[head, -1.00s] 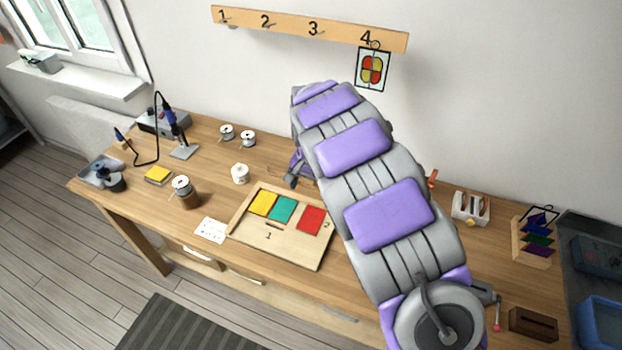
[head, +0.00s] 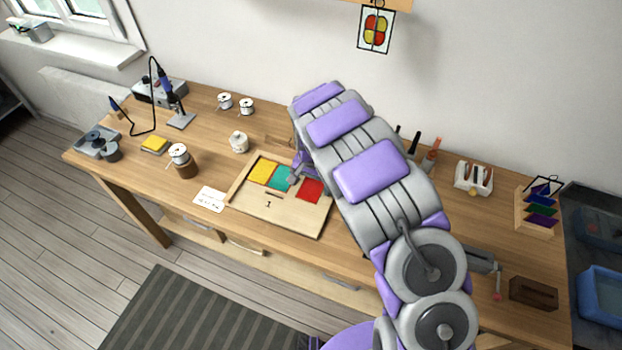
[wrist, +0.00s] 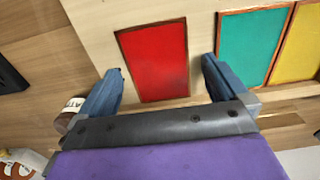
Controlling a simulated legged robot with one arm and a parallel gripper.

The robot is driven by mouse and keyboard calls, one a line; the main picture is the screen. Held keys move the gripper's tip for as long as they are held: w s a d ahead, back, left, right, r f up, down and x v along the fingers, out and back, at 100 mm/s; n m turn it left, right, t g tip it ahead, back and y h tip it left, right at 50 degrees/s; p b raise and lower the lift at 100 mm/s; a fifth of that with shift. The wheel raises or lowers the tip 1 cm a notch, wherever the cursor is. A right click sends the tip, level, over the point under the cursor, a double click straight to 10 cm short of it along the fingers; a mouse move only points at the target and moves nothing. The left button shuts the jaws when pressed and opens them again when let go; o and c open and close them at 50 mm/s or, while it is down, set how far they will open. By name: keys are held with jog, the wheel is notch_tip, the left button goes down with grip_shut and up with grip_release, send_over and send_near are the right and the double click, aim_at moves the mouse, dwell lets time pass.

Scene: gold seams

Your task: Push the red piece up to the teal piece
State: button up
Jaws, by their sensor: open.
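The red piece (head: 311,190) lies flat on the wooden board (head: 283,218), right of the teal piece (head: 282,177), with a strip of bare board between them. In the wrist view the red piece (wrist: 158,62) shows between the open fingers of my gripper (wrist: 162,82), and the teal piece (wrist: 250,45) is to its right. My gripper (head: 295,178) is over the board near the red piece in the head view. Whether the fingers touch the board cannot be told. The yellow piece (head: 262,171) lies beside the teal piece, on its far side from the red one.
A white pot (head: 239,142) stands behind the board, and a paper card (head: 210,198) lies at its left. Wire spools (head: 246,106) and a soldering iron stand (head: 178,115) are farther back. A tool holder (head: 473,178) and glass rack (head: 538,208) stand at the right.

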jog(key=shift+c, duration=0.4)
jog(key=c, duration=1)
